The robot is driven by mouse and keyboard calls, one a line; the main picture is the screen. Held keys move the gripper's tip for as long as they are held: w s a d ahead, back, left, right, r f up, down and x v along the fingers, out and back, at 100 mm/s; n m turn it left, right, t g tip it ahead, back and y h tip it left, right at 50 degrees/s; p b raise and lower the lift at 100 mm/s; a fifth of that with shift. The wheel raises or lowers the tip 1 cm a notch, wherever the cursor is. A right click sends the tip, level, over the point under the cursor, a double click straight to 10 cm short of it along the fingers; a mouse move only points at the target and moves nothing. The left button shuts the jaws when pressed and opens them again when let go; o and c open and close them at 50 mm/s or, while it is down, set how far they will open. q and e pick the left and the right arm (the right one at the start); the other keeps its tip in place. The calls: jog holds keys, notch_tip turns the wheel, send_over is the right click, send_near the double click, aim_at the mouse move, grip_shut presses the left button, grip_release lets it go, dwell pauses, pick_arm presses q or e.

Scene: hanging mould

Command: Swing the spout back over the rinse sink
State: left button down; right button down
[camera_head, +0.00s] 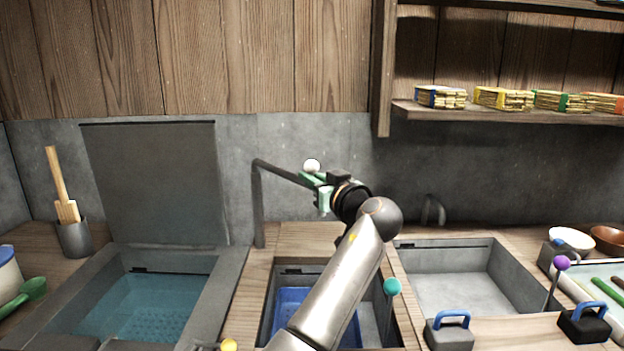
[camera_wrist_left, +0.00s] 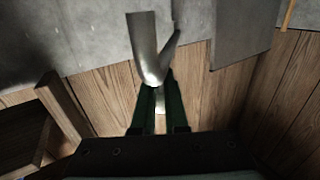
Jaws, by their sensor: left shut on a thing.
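The spout (camera_head: 283,173) is a dark grey pipe. It rises from a post behind the counter, between the left vat and the middle sink, bends, and points right. My left gripper (camera_head: 313,186), with green fingers, is shut on the spout near that end. In the left wrist view the grey pipe (camera_wrist_left: 147,50) meets the closed fingertips (camera_wrist_left: 158,88). The middle sink (camera_head: 268,308), with a blue tray (camera_head: 290,302) in it, lies in front of the spout, partly hidden by my arm. My right gripper is not in view.
The left vat (camera_head: 232,285) holds blue water, its grey lid (camera_head: 155,180) raised behind it. The right basin (camera_head: 460,290) is empty. A teal-knobbed lever (camera_head: 391,287) stands right of my arm. A shelf (camera_head: 500,111) holds several coloured packs at upper right.

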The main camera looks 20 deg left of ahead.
pick_arm(q)
jog(key=shift+r, duration=0.5)
jog(key=c, duration=1)
grip_release()
jog(key=shift+a, duration=0.1)
jog(key=shift+o, duration=0.8)
jog(key=shift+s, duration=0.15)
jog(key=shift+f, duration=0.15)
jog(key=shift+s+d+f, duration=0.15)
jog(key=shift+s+d, duration=0.15)
jog(key=shift+d, duration=0.05)
jog(key=v, duration=1.1)
jog(key=shift+s, duration=0.2)
jog(key=shift+d, duration=0.1)
